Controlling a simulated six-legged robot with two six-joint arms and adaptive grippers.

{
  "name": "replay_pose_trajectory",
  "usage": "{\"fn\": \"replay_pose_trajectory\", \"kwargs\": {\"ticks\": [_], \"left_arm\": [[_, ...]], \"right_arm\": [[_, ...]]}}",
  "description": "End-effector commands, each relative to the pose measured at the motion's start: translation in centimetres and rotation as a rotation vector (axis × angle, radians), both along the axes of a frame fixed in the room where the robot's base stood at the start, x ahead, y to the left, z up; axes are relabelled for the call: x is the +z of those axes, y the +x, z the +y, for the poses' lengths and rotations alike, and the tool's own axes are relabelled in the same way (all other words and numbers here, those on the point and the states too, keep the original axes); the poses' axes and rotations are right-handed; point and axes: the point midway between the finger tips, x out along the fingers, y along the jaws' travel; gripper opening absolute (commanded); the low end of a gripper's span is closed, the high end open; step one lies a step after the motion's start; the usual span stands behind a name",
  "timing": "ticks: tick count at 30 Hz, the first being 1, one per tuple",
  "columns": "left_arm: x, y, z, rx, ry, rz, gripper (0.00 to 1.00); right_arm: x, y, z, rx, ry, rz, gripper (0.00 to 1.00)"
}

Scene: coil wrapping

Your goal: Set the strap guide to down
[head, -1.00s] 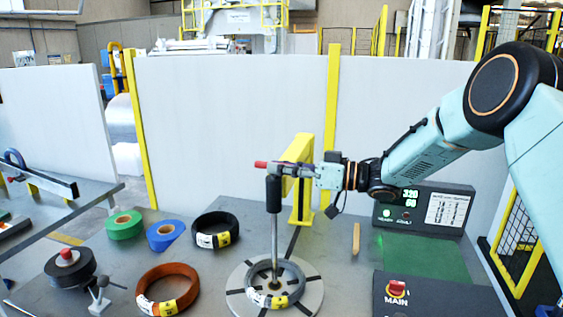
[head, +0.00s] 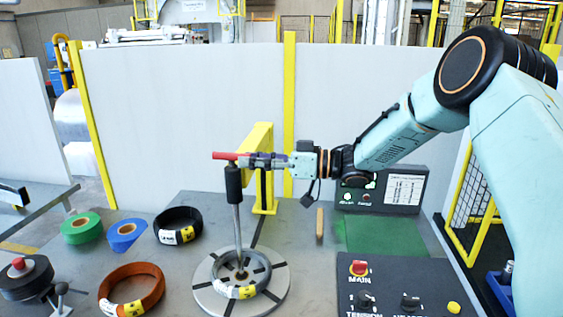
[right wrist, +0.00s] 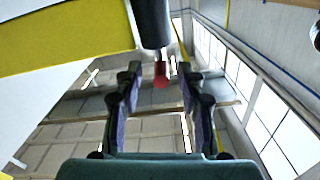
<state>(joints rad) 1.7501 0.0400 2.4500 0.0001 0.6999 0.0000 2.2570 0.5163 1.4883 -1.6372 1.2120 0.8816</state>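The strap guide appears to be the red-tipped lever (head: 225,156) at the top of the upright rod with a black sleeve (head: 234,182), by the yellow post; I cannot tell its exact setting. My right gripper (head: 245,160) reaches in from the right at the lever's height, close to the black sleeve. In the right wrist view its fingers (right wrist: 160,95) are spread, with the red end (right wrist: 161,74) between them and a visible gap on each side. The black sleeve (right wrist: 152,22) hangs just above the red end there. My left gripper is not in view.
The rod stands over a grey coil (head: 243,285) on a round turntable (head: 205,284). Orange (head: 150,270) and black (head: 170,222) coils and green (head: 82,228) and blue (head: 125,233) tape rolls lie left. The control panel (head: 385,300) is front right. A yellow post (head: 264,135) stands behind.

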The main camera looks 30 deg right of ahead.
Motion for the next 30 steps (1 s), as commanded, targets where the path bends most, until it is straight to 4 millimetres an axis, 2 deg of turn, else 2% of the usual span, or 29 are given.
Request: {"fn": "replay_pose_trajectory", "kwargs": {"ticks": [1, 9, 15, 30], "left_arm": [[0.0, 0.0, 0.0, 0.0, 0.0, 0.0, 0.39], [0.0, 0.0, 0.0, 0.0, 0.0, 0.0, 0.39], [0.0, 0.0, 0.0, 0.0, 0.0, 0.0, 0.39], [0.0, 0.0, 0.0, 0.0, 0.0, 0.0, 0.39]], "right_arm": [[0.2, -0.5, -1.0, -0.005, 0.005, -0.001, 0.39], [0.1, -3.2, -4.9, -0.004, 0.004, -0.002, 0.39], [0.1, -4.6, -6.8, -0.001, 0.001, -0.001, 0.39], [0.0, -5.1, -7.4, 0.0, 0.0, 0.001, 0.39]]}}
